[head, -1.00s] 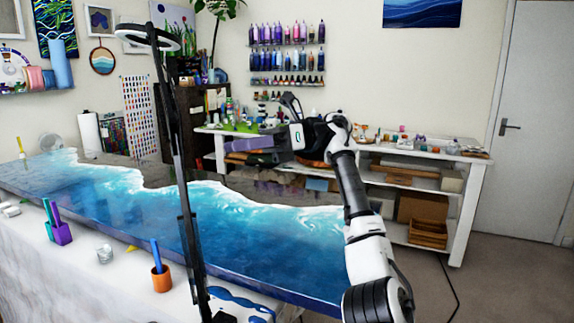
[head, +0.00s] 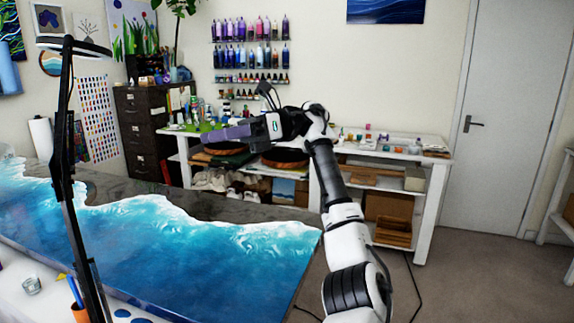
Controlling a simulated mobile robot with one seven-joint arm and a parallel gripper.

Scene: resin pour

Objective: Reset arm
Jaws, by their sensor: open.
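My arm rises from the lower right of the head view and bends left at its top. My gripper (head: 212,136) is at the arm's end, pointing left, with purple fingers seen almost from the side. It is open, and I see nothing held between the fingers. In the picture it lies above the far edge of the blue resin table (head: 170,240) and in front of the back bench. The gap between the fingers is hard to make out from this angle.
A black lamp stand (head: 68,170) rises at the left, in front of the resin table. A white bench (head: 432,170) with small items stands behind my arm. A dark drawer cabinet (head: 135,130) is at the back left. Open floor (head: 460,280) lies at the right.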

